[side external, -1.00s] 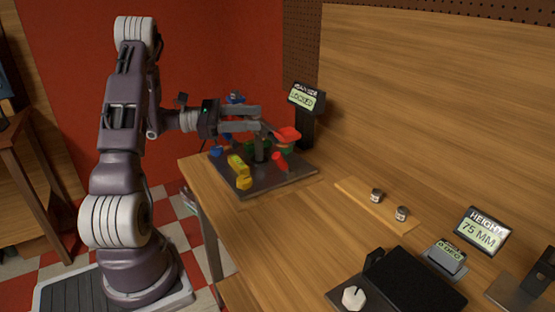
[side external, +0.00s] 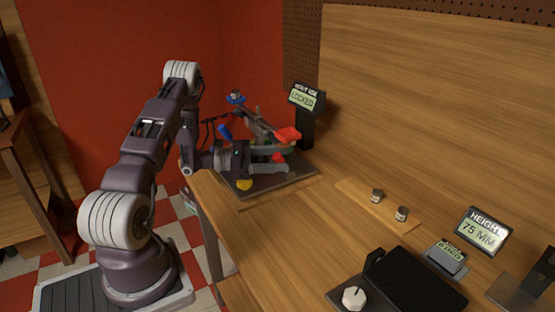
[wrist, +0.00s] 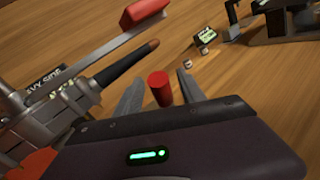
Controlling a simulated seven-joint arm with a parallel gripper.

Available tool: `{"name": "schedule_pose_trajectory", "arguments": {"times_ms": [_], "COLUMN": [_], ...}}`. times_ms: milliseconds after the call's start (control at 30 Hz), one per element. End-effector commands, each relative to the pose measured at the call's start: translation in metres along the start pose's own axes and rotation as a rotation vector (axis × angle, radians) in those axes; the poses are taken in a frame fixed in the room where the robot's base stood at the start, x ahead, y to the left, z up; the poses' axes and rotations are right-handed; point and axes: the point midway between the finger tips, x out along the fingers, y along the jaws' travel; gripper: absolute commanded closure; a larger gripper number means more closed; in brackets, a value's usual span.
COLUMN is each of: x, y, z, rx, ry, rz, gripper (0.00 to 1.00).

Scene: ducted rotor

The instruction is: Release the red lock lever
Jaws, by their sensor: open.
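The red lock lever (wrist: 160,88) shows in the wrist view as a short red cylinder, upright between my fingers, with visible gaps on both sides. In the side external view only a small red part of it (side external: 278,157) shows between the fingers. My gripper (wrist: 160,74) is open around the lever; in the side external view it (side external: 290,158) reaches in low over the dark base plate (side external: 262,190). The rotor arm with a red end block (side external: 288,134) stands above my fingers; the block also shows in the wrist view (wrist: 142,13). The lever's foot is hidden.
A display (side external: 306,97) behind the rotor reads LOCKED. A yellow part (side external: 244,184) sits under my wrist, and blue parts (side external: 224,131) stand behind it. Two small weights (side external: 401,213), a HEIGHT display reading 75 MM (side external: 481,234) and a black pad stand right.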

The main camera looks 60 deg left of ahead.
Motion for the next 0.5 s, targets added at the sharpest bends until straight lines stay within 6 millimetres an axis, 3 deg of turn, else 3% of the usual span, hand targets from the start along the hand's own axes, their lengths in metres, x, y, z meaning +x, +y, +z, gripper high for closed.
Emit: {"name": "schedule_pose_trajectory", "arguments": {"times_ms": [33,267,500], "x": [-0.0002,-0.0004,-0.0006], "y": [0.0001,0.0002,0.0004], "z": [0.0001,0.0002,0.0002], "rx": [0.0,0.0,0.0], "ry": [0.0,0.0,0.0], "rz": [0.0,0.0,0.001], "gripper": [0.53,0.98,1.0]}}
